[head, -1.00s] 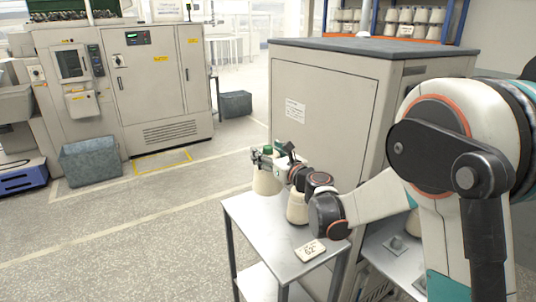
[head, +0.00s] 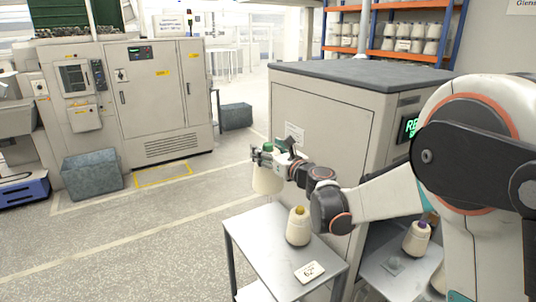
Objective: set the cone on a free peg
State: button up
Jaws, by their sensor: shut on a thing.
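My gripper (head: 266,153) is shut on a cream cone with a green top (head: 266,180). It holds the cone upright in the air, above and behind the left edge of a small metal table. The jaws hide part of the cone's upper end. At the lower right, partly behind my arm, is a grey tray surface (head: 378,279).
The metal table (head: 257,236) bears a yellow-topped cone (head: 298,229) and a card reading 62 (head: 309,272). A tall beige cabinet (head: 320,120) stands close behind my gripper. Open floor (head: 120,235) lies left. Machines and a grey bin (head: 92,174) are farther back.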

jog(key=shift+r+p, duration=2.55)
jog(key=shift+r, duration=2.1)
